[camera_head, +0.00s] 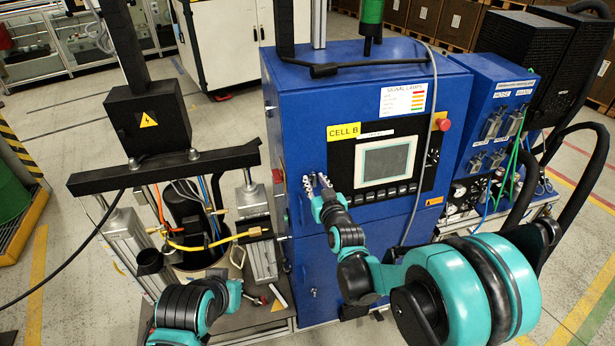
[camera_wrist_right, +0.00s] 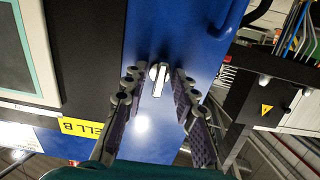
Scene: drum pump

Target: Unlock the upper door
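The upper door (camera_head: 443,97) is the blue front of the cabinet, with a black panel and a screen, and it looks shut. A small silver lock knob (camera_wrist_right: 159,79) sits on its blue face in the right wrist view. My right gripper (camera_head: 318,182) is at the door's left side, beside the black panel. In the right wrist view my right gripper (camera_wrist_right: 157,80) is open, with one finger on each side of the knob and gaps visible. The knob is hidden behind the gripper in the head view.
A drum pump stand (camera_head: 165,165) with hoses stands left of the cabinet. A blue connection box (camera_head: 495,95) with cables is at the right. A lower door (camera_head: 312,260) lies below.

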